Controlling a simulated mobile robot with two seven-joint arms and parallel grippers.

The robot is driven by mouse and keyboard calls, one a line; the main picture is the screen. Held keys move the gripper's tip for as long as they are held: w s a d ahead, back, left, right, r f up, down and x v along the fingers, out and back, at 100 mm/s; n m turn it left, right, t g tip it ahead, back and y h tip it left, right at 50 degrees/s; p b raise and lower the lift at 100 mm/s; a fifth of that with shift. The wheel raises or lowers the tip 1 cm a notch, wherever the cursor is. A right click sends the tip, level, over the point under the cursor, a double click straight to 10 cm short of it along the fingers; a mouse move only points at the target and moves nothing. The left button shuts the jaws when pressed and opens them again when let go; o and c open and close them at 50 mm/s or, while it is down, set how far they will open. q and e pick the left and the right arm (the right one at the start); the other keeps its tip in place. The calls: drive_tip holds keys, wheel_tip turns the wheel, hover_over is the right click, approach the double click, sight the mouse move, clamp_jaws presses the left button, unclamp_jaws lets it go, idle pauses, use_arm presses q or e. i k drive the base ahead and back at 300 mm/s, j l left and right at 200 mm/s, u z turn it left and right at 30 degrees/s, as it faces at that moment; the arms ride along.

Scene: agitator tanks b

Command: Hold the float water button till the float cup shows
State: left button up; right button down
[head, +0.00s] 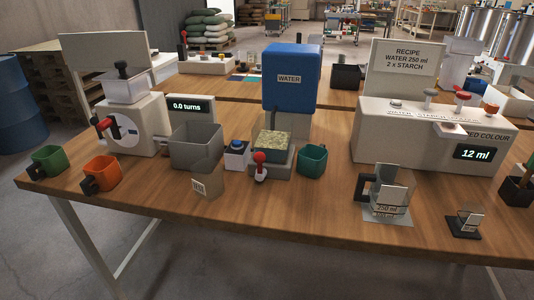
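Neither of my grippers is in view. A small white box with a blue button (237,147) stands on the table left of the water tank; I cannot read a label that names it the float water button. The blue tank marked WATER (290,75) stands at the middle, with a grainy-topped grey holder (272,146) and a red-knobbed lever (260,163) in front. A teal cup (312,161) stands beside the holder. I cannot tell which cup is the float cup. A clear vessel marked 250 ml (388,190) stands on a pad at the right.
A white dispenser (375,145) with several knobs has a display reading 12 ml (475,153). At left are a cranked machine (135,125) with a 0.0 turns display, a green cup (48,161), an orange cup (101,173) and a grey bin (195,147).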

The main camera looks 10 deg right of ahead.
sight(236, 142)
drive_tip(key=i+j, duration=0.25)
drive_tip(key=j, duration=0.15)
drive_tip(key=i+j+z, duration=0.1)
drive_tip(key=i+j, duration=0.2)
drive_tip(key=i+j+z, duration=0.1)
drive_tip(key=i+j, duration=0.15)
drive_tip(key=j, duration=0.3)
